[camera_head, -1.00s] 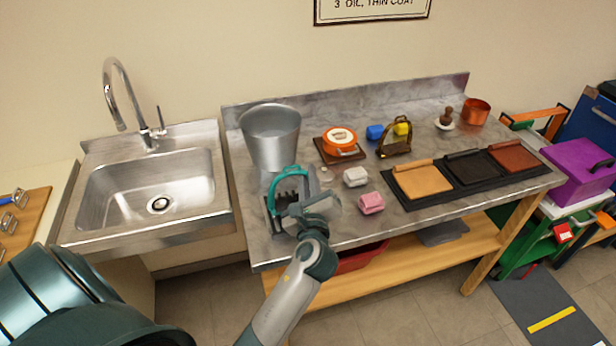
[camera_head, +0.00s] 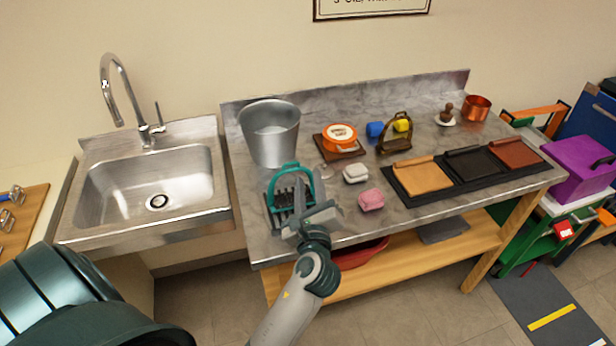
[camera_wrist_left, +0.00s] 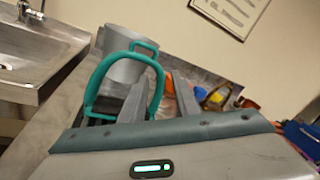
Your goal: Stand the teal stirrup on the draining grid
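The teal stirrup (camera_head: 296,166) stands upright with its arch up at the draining grid (camera_head: 270,219), a dark slatted piece near the bench's left front. Its base is partly hidden, so full contact with the grid is hard to judge. My left gripper (camera_head: 312,197) is just in front and to the right, with its fingers apart. In the left wrist view, the stirrup (camera_wrist_left: 92,85) fills the left middle, its right leg showing between my two separated fingers (camera_wrist_left: 160,100). My right gripper is not in view.
A metal bucket (camera_head: 270,140) stands close behind the stirrup. A pink block (camera_head: 371,199) and a white block (camera_head: 356,173) lie to the right. The sink (camera_head: 155,190) is left.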

